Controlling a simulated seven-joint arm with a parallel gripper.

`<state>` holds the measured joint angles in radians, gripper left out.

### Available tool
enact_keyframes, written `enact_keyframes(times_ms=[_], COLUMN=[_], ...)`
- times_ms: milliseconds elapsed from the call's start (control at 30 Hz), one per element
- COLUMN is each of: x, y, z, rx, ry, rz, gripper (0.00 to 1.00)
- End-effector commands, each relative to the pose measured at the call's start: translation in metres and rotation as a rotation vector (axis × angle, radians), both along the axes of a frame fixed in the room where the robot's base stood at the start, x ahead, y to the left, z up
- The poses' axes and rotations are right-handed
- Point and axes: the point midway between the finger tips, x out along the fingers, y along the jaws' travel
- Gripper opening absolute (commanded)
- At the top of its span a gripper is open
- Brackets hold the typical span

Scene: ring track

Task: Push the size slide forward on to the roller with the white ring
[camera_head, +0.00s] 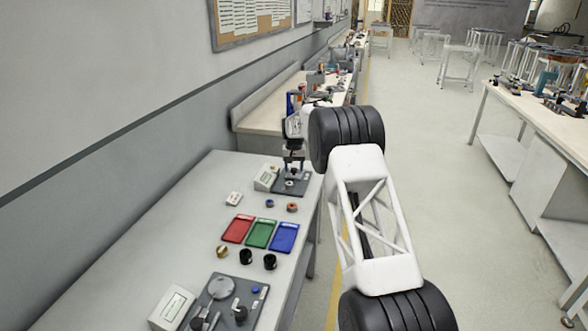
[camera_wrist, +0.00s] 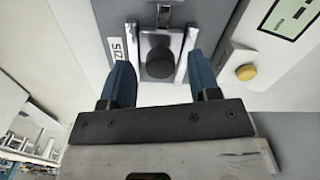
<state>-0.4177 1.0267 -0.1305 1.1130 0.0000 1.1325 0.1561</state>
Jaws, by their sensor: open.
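The size slide (camera_wrist: 160,62) shows in the wrist view as a dark round knob between two pale metal rails, beside a label whose visible letters read "SIZ". My gripper (camera_wrist: 159,66) is open, with one blue finger on each side of the slide and its rails. I cannot tell whether the fingers touch them. In the head view my gripper (camera_head: 293,163) is over the dark plate of the far station (camera_head: 298,190). I cannot make out the roller or a white ring on it in either view.
A display box with a yellow button (camera_wrist: 246,72) stands close right of my gripper. On the bench (camera_head: 180,225) are red (camera_head: 238,229), green (camera_head: 260,234) and blue (camera_head: 285,238) trays, several small round parts, and a second station (camera_head: 218,300) at the front.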

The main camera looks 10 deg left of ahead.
Motion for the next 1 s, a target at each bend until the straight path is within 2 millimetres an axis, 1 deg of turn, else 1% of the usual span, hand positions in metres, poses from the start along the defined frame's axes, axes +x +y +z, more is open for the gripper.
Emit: enact_keyframes(times_ms=[133, 400, 433, 700, 800, 1000], x=[-0.0001, 0.0, 0.0, 0.0, 0.0, -0.0008], y=[0.0, 0.0, 0.0, 0.0, -0.0001, -0.0001], z=[-0.0065, -0.007, -0.007, -0.0068, -0.0067, -0.0064], rx=[0.0, 0.0, 0.0, 0.0, 0.0, 0.0], ry=[0.0, 0.0, 0.0, 0.0, 0.0, 0.0], rz=[0.0, 0.0, 0.0, 0.0, 0.0, 0.0], gripper=[0.56, 0.56, 0.55, 0.13, 0.0, 0.0])
